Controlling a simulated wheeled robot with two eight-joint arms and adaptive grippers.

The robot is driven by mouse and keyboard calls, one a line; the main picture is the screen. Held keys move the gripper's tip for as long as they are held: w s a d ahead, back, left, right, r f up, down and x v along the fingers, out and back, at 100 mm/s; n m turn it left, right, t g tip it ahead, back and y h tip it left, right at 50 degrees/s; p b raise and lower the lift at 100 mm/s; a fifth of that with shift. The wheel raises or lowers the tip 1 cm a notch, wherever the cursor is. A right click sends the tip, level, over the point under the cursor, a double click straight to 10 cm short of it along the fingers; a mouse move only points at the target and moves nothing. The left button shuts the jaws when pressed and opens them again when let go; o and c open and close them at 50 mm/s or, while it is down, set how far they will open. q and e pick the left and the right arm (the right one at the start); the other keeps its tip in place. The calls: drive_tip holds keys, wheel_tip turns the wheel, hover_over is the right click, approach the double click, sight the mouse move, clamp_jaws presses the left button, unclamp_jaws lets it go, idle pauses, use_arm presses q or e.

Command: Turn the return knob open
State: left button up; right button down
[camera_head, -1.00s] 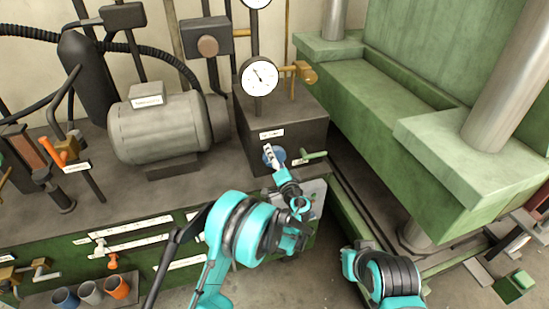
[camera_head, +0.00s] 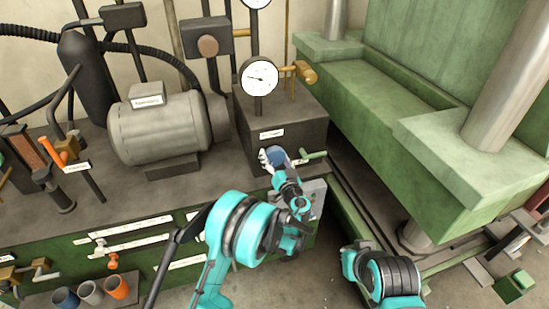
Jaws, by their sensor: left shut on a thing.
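A blue round knob (camera_head: 279,154) sits on the front face of the dark box-shaped block (camera_head: 290,115). My left gripper (camera_head: 270,161) is at this knob, shut on it, with its pale finger part at the knob's left side. The gripper and wrist hide much of the knob. A white label (camera_head: 272,135) is above the knob; its text is too small to read. A dial gauge (camera_head: 260,77) stands on the block, its needle pointing left. My right arm shows at the lower right, but its gripper does not show.
A small green lever (camera_head: 314,154) sticks out just right of the knob. A grey motor (camera_head: 160,130) stands to the left on the bench. A large green press (camera_head: 430,130) fills the right. Several cups (camera_head: 90,292) stand at lower left.

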idle(0.4)
use_arm(q)
drive_tip(key=o, duration=1.2)
drive_tip(key=shift+w, duration=0.1)
drive_tip(key=shift+c, duration=0.2)
drive_tip(key=v, duration=1.2)
drive_tip(key=shift+a+r, duration=0.1)
